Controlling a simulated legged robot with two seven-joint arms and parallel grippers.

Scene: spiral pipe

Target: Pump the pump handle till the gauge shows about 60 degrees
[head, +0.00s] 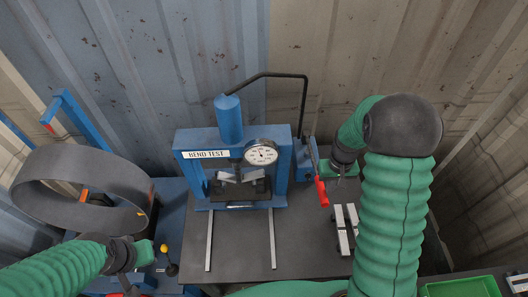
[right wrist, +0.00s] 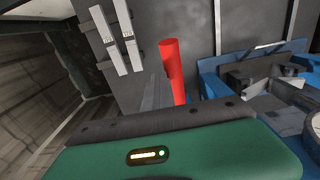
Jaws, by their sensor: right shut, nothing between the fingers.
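The blue press labelled BEND TEST (head: 184,141) stands on the dark table. Its round white gauge (head: 261,152) has a small dark needle; I cannot read the angle. The pump handle (head: 321,192) is a red grip on a lever at the press's right side, pointing down and toward me. The right wrist view shows the red grip (right wrist: 173,70) just beyond my gripper's green body. My right gripper (head: 327,170) is shut and empty beside the handle; whether it touches is unclear. My left gripper (head: 144,252) is at lower left, its fingers too small to judge.
A black hose (head: 304,95) runs from the blue cylinder (head: 229,118) to the pump. Pale metal blocks (head: 343,232) lie right of the handle. A large grey ring (head: 75,165) stands at left, near a yellow-topped knob (head: 164,248). A green tray (head: 465,288) is at lower right.

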